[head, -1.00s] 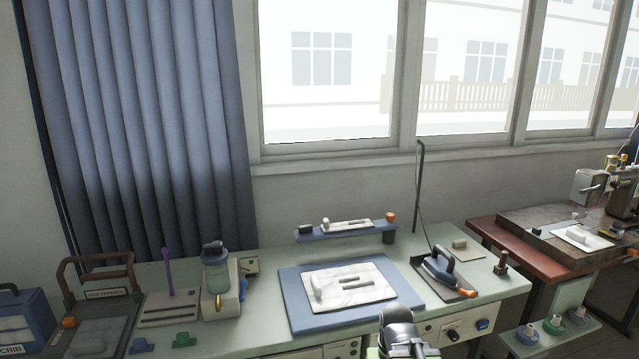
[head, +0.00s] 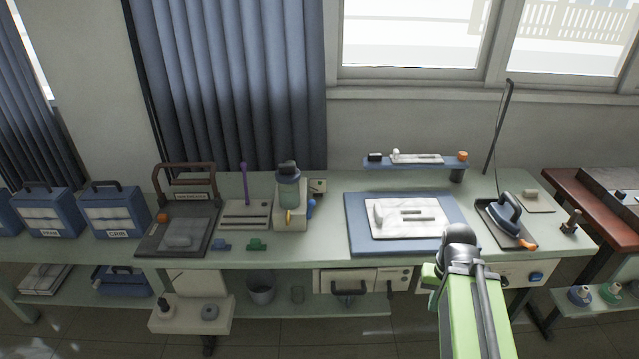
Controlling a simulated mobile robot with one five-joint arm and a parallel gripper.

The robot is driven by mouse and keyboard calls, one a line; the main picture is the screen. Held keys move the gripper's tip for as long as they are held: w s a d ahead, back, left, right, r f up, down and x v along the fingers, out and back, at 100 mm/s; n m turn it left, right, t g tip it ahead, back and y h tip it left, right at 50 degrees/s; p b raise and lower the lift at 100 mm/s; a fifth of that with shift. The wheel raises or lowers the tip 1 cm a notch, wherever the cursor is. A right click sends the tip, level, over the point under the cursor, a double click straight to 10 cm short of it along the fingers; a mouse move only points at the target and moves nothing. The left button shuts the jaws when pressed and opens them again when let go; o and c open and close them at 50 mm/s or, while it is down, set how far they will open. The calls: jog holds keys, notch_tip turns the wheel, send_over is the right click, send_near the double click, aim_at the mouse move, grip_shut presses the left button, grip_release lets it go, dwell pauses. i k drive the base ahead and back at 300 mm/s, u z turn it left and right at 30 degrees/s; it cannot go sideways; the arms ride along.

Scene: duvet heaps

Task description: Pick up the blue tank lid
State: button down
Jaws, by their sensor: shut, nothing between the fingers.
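A tank with a greenish see-through body (head: 289,194) stands on a cream base on the bench, left of the middle. A dark blue-grey lid (head: 288,171) sits on top of it, with a darker raised part on the lid. It is small in the picture, so I cannot tell how it is fastened. My green arm rises at the lower right, ending in a dark rounded joint in front of the bench edge, well to the right of the tank. I cannot make out my gripper's fingers, and nothing of mine touches the lid.
A blue mat (head: 357,240) and an iron (head: 508,210) lie to the right. A handled board (head: 150,240) and blue cases (head: 115,215) stand left.

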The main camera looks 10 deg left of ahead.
aim_at(286, 173)
jog(key=u, duration=0.75)
jog(key=i, duration=0.65)
jog(key=u, duration=1.6)
jog(key=i, duration=0.95)
jog(key=z, duration=0.05)
